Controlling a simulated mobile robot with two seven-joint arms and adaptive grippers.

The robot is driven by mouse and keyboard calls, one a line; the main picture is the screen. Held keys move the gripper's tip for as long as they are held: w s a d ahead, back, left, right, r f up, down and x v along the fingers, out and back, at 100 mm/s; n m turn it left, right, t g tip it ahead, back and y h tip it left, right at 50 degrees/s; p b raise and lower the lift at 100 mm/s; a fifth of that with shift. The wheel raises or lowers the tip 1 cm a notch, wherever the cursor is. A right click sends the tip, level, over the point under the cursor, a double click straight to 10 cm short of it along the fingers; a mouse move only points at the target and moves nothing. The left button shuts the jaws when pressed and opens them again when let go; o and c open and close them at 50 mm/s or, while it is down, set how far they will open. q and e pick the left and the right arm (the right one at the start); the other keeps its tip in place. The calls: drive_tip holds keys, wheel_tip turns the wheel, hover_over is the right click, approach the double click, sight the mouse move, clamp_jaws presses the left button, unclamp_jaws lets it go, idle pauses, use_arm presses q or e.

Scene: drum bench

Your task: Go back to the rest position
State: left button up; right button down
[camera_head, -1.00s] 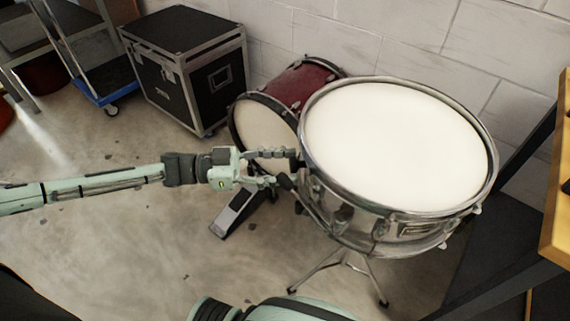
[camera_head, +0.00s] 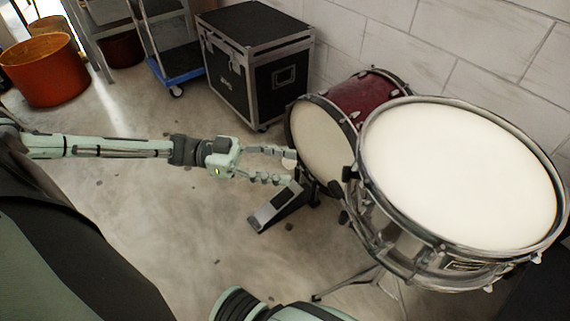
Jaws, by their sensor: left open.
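My left gripper (camera_head: 293,168) reaches in from the left with its two fingers apart and nothing between them. Its tips end short of the snare drum and overlap the bass drum and its pedal in the picture. The snare drum (camera_head: 455,175), with a white head and shiny metal shell, stands on a tripod stand at the right. A green and black part of my own body shows at the bottom centre (camera_head: 270,308). My right gripper is not visible.
A red bass drum (camera_head: 365,95) with a pedal (camera_head: 272,208) stands behind the snare. A black flight case (camera_head: 255,65), a blue trolley (camera_head: 180,65) and an orange drum (camera_head: 45,70) are farther back. A white block wall closes the back right.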

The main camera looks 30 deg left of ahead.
use_arm(q)
drive_tip(key=w+d+f+n+t+y, duration=0.3)
drive_tip(key=w+f+t+y, duration=0.15)
drive_tip(key=w+f, duration=0.2)
wheel_tip(320, 180, down, 15)
drive_tip(key=a+n+y, duration=0.3)
drive_tip(key=n+y, duration=0.2)
drive_tip(key=y, duration=0.4)
drive_tip(key=s+f+n+g+y, duration=0.2)
drive_tip(key=s+f+g, duration=0.2)
drive_tip(key=s+f, duration=0.4)
drive_tip(key=s+a+f+n+g+y, duration=0.1)
drive_tip(key=s+f+g, duration=0.3)
drive_tip(key=s+f, duration=0.4)
drive_tip(key=s+y, duration=0.1)
drive_tip(key=s, duration=0.6)
drive_tip(key=shift+s+a+n+y, duration=0.2)
drive_tip(key=shift+n+y, duration=0.15)
drive_tip(key=shift+n, duration=0.05)
drive_tip(key=shift+g, duration=0.25)
